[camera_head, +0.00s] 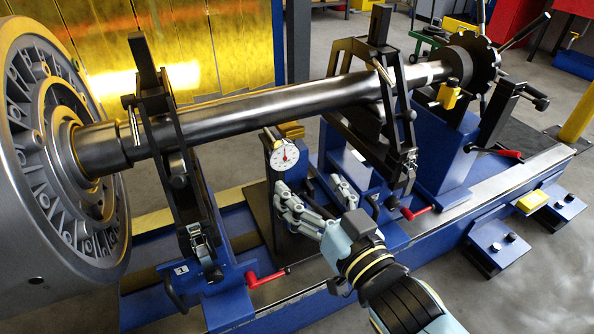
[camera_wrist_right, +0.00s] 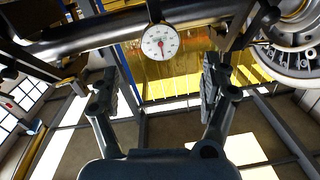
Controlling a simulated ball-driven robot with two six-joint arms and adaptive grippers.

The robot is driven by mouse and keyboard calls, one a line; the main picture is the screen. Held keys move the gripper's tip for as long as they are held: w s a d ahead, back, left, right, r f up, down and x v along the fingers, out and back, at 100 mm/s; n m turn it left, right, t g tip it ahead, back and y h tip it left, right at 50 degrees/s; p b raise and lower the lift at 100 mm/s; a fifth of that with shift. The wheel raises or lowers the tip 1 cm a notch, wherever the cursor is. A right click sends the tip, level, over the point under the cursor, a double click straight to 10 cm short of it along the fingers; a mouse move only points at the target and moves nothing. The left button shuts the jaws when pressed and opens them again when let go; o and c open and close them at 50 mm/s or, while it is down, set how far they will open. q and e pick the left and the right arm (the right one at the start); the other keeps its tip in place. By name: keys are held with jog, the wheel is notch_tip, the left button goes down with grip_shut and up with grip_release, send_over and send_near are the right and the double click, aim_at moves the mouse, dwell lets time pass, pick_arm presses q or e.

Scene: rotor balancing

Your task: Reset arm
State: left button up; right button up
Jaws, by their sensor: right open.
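My right arm comes in from the bottom right of the head view. Its gripper (camera_head: 309,187) is open in front of the machine, just below and to the right of a white dial gauge (camera_head: 285,155). In the right wrist view the open fingers (camera_wrist_right: 160,82) stand wide apart with nothing between them. The dial gauge (camera_wrist_right: 160,42) shows there above and beyond them, under the dark shaft (camera_wrist_right: 110,32). My left gripper and arm do not show in either view.
The long shaft (camera_head: 280,100) lies across two dark supports on the blue machine bed (camera_head: 330,302). A large grey faceplate (camera_head: 40,230) stands at the left. Red-handled levers (camera_head: 265,278) stick out at the front. Grey floor (camera_head: 545,265) is open at the lower right.

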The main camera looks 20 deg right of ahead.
jog(key=shift+s, duration=0.7)
jog(key=shift+d, duration=0.1)
